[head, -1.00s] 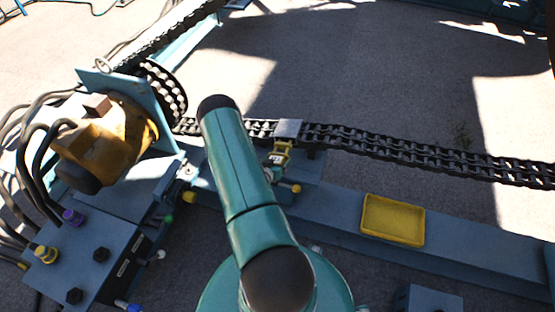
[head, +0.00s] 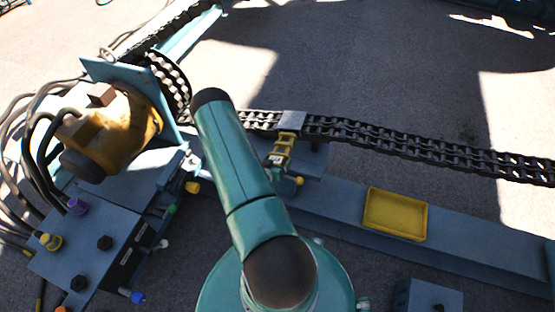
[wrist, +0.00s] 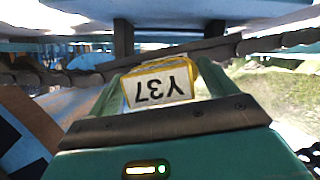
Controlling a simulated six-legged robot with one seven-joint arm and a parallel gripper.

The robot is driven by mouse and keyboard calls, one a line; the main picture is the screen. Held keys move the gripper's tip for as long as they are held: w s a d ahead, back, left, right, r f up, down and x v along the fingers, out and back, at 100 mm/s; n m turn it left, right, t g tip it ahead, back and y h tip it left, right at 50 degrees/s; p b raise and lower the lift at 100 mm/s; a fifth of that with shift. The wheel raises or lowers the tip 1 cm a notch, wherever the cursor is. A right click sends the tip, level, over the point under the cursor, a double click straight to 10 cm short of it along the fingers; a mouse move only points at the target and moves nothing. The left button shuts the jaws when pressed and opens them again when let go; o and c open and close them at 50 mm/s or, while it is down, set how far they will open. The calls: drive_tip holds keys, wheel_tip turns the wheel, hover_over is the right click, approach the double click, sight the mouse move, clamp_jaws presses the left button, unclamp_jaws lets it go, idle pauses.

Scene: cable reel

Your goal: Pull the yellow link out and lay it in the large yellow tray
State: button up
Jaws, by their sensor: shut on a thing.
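The yellow link (head: 284,145) shows in the head view just below the grey block on the black chain, right of my arm. In the wrist view the yellow link (wrist: 158,86) fills the space between my fingers, with a white label reading Y37 upside down. My gripper (wrist: 155,90) is shut on it. Whether the link's far end still touches the chain cannot be told. The large yellow tray (head: 395,238) lies empty on the blue-grey beam, to the right of and nearer than the link.
The black chain (head: 400,146) runs from the sprocket (head: 170,84) to the right edge. A grey block (head: 292,121) sits on it above the link. A yellow motor (head: 118,130) with hoses stands at left. The beam (head: 475,248) is clear beside the tray.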

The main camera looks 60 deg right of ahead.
drive_tip(key=shift+s+a, duration=0.2)
drive_tip(key=shift+a, duration=0.9)
drive_tip(key=shift+r, duration=0.1)
drive_tip(key=shift+r, duration=4.45)
drive_tip(key=w+a+r+n+t+y, duration=0.25)
drive_tip(key=w+a+n+t, duration=0.2)
drive_tip(key=w+a, duration=0.55)
drive_tip(key=w+a+r+n+t+y, duration=0.25)
drive_tip(key=w+a+n+t, duration=0.35)
drive_tip(key=w, duration=0.5)
drive_tip(key=w+a+r+n+y, duration=0.2)
drive_tip(key=a+y, duration=0.1)
drive_tip(key=a, duration=0.6)
drive_tip(key=w+a+r+n+t+y, duration=0.1)
drive_tip(key=w+a+r+n+y, duration=0.1)
drive_tip(key=a, duration=0.7)
drive_tip(key=w+a+r+n+t+y, duration=0.1)
drive_tip(key=w+a+r+n+y, duration=0.2)
drive_tip(key=a, duration=0.6)
drive_tip(key=shift+w+a+y, duration=0.25)
drive_tip(key=shift+w+y, duration=0.05)
drive_tip(key=shift+w, duration=0.2)
